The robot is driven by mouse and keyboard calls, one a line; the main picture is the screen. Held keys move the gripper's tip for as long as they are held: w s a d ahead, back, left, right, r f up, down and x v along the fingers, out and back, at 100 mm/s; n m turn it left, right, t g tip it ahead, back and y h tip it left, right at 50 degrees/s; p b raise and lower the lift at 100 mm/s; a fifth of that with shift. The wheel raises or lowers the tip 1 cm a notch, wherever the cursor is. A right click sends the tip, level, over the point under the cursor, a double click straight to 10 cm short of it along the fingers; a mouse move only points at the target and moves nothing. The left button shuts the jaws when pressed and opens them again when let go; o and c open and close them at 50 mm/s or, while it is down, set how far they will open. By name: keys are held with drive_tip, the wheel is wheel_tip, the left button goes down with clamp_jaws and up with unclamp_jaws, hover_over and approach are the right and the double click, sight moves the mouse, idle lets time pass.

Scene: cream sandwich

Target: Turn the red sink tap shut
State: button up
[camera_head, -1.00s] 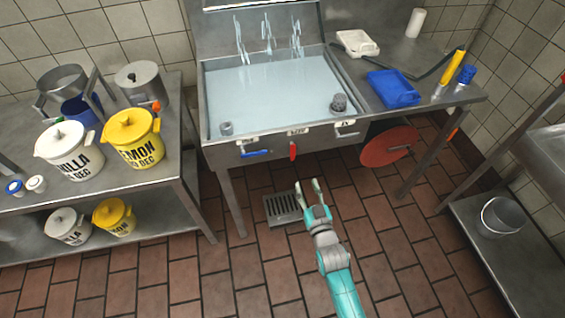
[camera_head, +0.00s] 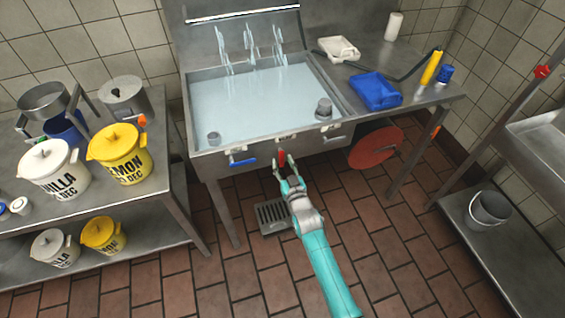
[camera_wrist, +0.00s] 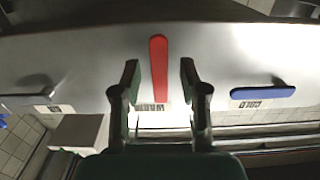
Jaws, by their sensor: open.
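The red tap handle (camera_head: 281,156) is on the sink's front panel, between a blue handle (camera_head: 242,161) and a grey one (camera_head: 331,139). In the wrist view the red handle (camera_wrist: 158,68) is a long bar pointing along the picture's vertical, by a label that seems to read WARM. My gripper (camera_head: 283,162) is open at the panel. In the wrist view its two fingers (camera_wrist: 160,78) lie either side of the red handle, with a gap on each side. I cannot tell how deep the fingers reach. The blue handle (camera_wrist: 262,93), labelled COLD, lies crosswise.
The sink (camera_head: 196,105) holds water, with several streams falling at its back. A red disc (camera_head: 376,148) hangs under the counter at right. A shelf (camera_head: 180,205) with pots and tubs stands left. A bucket (camera_head: 488,209) sits on a low shelf right.

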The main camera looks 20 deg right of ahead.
drive_tip(key=shift+w, duration=0.35)
drive_tip(key=shift+c, duration=0.3)
clamp_jaws()
